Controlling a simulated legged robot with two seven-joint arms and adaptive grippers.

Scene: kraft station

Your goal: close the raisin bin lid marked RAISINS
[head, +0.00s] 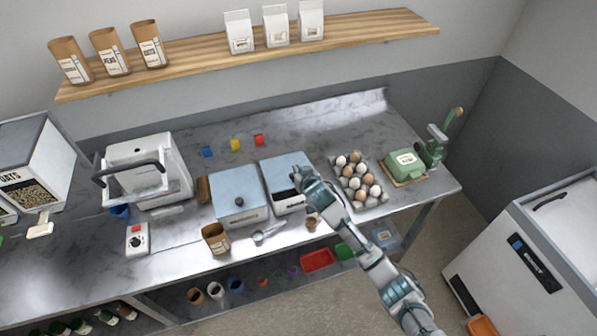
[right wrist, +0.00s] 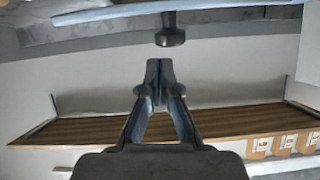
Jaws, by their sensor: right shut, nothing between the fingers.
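Two grey-white bins with pale blue lids stand side by side in mid-counter: a left bin (head: 240,218) with a dark knob on its lid, and a right bin (head: 289,205). I cannot read either label, so I cannot tell which is marked RAISINS. My right gripper (head: 297,177) is at the right bin's lid (head: 280,165) and hides part of it. In the right wrist view, my right gripper (right wrist: 158,70) is shut and empty, with a dark knob (right wrist: 171,32) just beyond its fingertips, apart in the picture. My left gripper is not in view.
An egg tray (head: 358,180) stands right of the bins, near a green device (head: 404,162). A brown cup (head: 215,238) and a metal scoop (head: 268,234) sit in front. A white machine (head: 150,170) stands left.

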